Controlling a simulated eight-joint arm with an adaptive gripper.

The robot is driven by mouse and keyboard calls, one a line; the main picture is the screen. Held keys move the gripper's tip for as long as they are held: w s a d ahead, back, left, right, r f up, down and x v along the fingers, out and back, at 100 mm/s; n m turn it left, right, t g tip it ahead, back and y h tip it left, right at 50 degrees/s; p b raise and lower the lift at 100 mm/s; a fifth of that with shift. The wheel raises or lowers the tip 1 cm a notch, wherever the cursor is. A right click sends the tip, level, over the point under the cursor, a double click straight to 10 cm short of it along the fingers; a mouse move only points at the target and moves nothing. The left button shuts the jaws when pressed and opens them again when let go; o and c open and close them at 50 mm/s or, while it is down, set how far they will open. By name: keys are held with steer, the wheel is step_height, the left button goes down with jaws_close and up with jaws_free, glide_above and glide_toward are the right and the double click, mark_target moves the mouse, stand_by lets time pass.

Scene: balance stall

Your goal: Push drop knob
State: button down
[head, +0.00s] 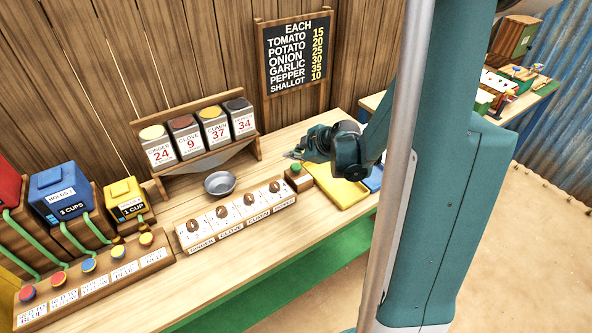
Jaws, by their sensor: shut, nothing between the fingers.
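A small green knob (295,169) sits on top of a little wooden block (299,182) at the right end of the spice dial board. No label on it is readable, but it is the likely drop knob. My gripper (291,155) is shut and empty. It appears just above and behind the green knob in the picture, with a small gap showing; its exact height over the knob cannot be told. A metal bowl (220,183) stands on the table to the left, below the spice rack.
The dial board (236,226) with several dark knobs lies left of the block. Labelled spice jars (199,131) stand behind. A yellow board (343,193) lies to the right. Colored buttons (88,264) and blue and yellow containers (62,193) fill the left side.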

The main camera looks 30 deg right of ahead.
mark_target(293, 167)
steer(key=shift+f+b, duration=0.45)
steer(key=shift+f, duration=0.3)
steer(key=shift+f, duration=0.15)
stand_by(1.0)
steer(key=shift+f+b, duration=0.3)
steer(key=shift+b, duration=0.2)
steer(key=shift+f+b, duration=0.65)
steer(key=shift+f, duration=0.15)
stand_by(1.3)
steer(key=shift+r, duration=0.1)
stand_by(0.3)
steer(key=shift+r+p, duration=0.7)
steer(key=shift+r, duration=0.45)
steer(key=shift+r, duration=0.1)
steer(key=shift+r+p, duration=1.5)
steer(key=shift+r, duration=0.9)
